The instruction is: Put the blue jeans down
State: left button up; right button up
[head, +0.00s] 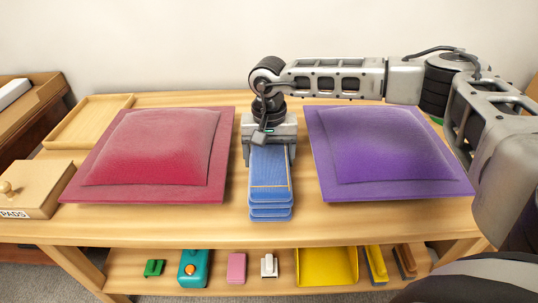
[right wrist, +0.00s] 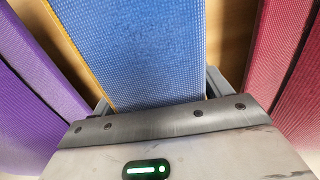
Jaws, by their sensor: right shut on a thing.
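The blue jeans (head: 270,178) are a folded, layered blue stack with a yellow-orange seam line, in the middle of the tabletop area in the head view. My right gripper (head: 270,152) comes from above and behind and is shut on their far end, one finger on each side. In the right wrist view the blue weave of the jeans (right wrist: 150,45) runs between the fingers. Whether the stack touches the table or hangs just above it, I cannot tell. My left gripper is not in view.
A red cushion (head: 155,145) lies left of the jeans and a purple cushion (head: 385,150) right, with narrow wood gaps between. A wooden tray (head: 88,122) and a box marked PADS (head: 38,190) stand at left. Small items, including a yellow bin (head: 326,268), sit on the lower shelf.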

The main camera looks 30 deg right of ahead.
jog(key=shift+f, duration=0.1)
jog(key=o, duration=1.4)
jog(key=shift+r, duration=0.4)
notch_tip(320, 180, up, 12)
jog(key=shift+f, duration=0.25)
